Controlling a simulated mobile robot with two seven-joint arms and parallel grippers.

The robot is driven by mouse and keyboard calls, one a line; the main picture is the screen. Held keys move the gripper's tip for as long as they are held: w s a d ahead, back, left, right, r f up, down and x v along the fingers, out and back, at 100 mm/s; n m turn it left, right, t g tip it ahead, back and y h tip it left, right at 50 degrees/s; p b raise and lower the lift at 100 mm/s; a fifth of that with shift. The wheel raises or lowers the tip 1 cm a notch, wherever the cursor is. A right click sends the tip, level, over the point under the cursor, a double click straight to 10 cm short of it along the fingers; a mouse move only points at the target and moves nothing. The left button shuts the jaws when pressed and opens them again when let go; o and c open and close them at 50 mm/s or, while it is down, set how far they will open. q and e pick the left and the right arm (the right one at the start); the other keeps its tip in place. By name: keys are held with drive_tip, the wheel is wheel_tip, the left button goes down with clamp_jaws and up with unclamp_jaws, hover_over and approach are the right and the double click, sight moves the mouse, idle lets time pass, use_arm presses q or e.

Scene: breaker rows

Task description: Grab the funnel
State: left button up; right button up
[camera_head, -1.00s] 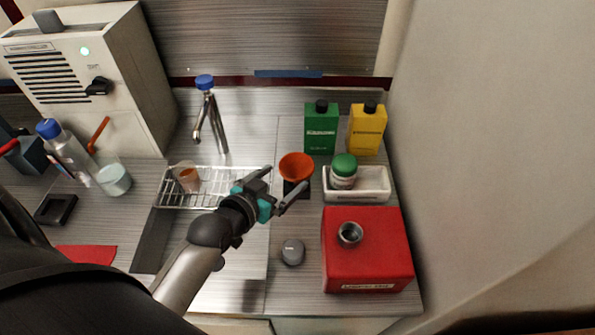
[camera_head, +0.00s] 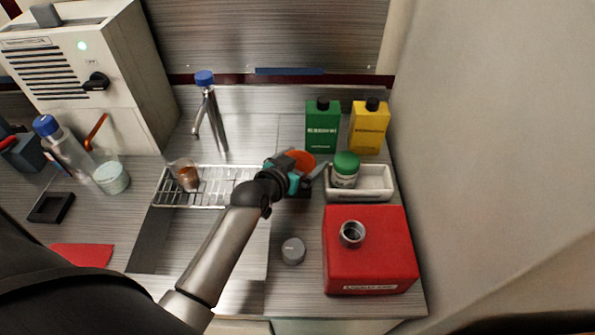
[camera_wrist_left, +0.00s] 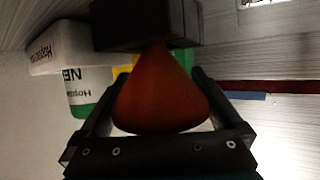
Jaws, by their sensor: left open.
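The orange funnel (camera_head: 301,160) stands on the counter right of the sink, partly hidden behind my left gripper (camera_head: 307,172) in the head view. In the left wrist view the funnel (camera_wrist_left: 161,95) lies between the two open fingers, one on each side. Its wide end is close to the gripper's palm and its narrow end goes into a dark holder (camera_wrist_left: 147,25). I cannot see the fingers pressing on it. My right gripper is not in view.
A white tray (camera_head: 374,195) with a green-capped jar (camera_head: 345,170) stands just right of the gripper. Green (camera_head: 321,128) and yellow (camera_head: 368,128) bottles stand behind. A red canister (camera_head: 368,265) and a grey cap (camera_head: 293,251) are in front. The faucet (camera_head: 214,120) is left.

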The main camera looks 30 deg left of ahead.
use_arm(q)
drive_tip(key=shift+w, duration=0.1)
drive_tip(key=c, duration=1)
